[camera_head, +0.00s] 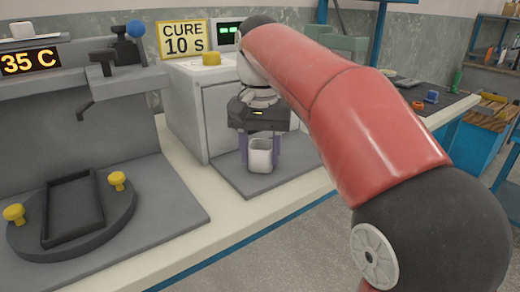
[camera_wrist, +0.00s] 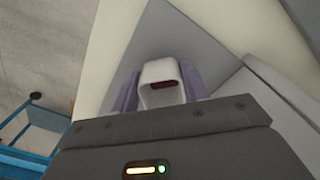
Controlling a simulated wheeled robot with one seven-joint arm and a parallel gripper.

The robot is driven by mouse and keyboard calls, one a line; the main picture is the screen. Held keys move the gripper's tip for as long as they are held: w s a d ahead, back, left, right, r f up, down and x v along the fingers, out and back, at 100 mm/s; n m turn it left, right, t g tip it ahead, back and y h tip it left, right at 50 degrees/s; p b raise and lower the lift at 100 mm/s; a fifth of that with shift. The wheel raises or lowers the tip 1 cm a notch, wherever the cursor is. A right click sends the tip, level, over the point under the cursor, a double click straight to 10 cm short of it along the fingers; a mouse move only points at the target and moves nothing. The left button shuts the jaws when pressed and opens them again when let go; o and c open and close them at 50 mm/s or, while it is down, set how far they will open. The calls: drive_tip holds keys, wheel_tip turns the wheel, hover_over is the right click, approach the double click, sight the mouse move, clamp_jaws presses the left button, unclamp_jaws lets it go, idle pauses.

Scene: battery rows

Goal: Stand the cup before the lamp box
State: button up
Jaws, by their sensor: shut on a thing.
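The white cup (camera_head: 260,160) is upright between the two purple fingers of my gripper (camera_head: 260,152), which is shut on it. The cup is over the grey plate in front of the lamp box (camera_head: 222,115), a pale cabinet with a yellow knob on top. I cannot tell whether the cup's base touches the plate.
The grey plate (camera_head: 225,180) has bare room around the cup; the bench's front edge (camera_head: 230,240) is close. At left stands a grey press with a round base (camera_head: 105,225) and yellow knobs. A sign reading CURE 10 S (camera_head: 184,39) stands behind.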

sight(260, 170)
drive_tip(key=o, duration=1.1)
drive_tip(key=shift+r, duration=0.1)
wheel_tip(260, 170, up, 7)
drive_tip(key=p, duration=0.2)
drive_tip(key=s+d+f+t, duration=0.3)
drive_tip(key=s+d+f, duration=0.2)
drive_tip(key=s+d, duration=0.35)
drive_tip(key=s+d+f+n+t, duration=0.1)
drive_tip(key=s+d+f, duration=0.1)
drive_tip(key=s+f, duration=0.3)
drive_tip(key=s+d+f+n+t, duration=0.1)
drive_tip(key=s+d+f, duration=0.2)
drive_tip(key=f, duration=0.7)
drive_tip(key=shift+s+d+t, duration=0.25)
drive_tip(key=shift+s+t, duration=0.05)
drive_tip(key=shift+s, duration=0.85)
